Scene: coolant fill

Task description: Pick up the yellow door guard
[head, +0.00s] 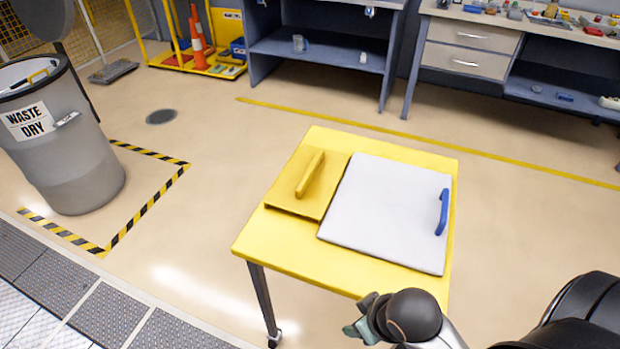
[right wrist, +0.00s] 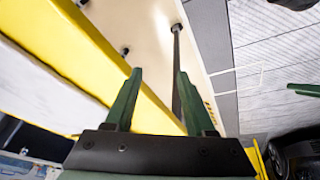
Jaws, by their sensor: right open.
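The yellow door guard (head: 309,184), a flat yellow plate with a raised yellow handle, lies on the left part of the yellow cart top (head: 270,240). A white panel (head: 385,210) with a blue handle (head: 443,212) lies beside it on the right. My right gripper (head: 362,320) is at the cart's near edge, apart from the guard. In the right wrist view its two green fingers (right wrist: 158,78) are spread with nothing between them, and the yellow cart edge passes behind them. The guard cannot be made out in that view.
A grey waste bin (head: 68,150) stands at the left inside striped floor tape. Shelving (head: 315,50) and a workbench with drawers (head: 465,50) line the back. Orange cones (head: 197,40) stand at the back left. The floor around the cart is clear.

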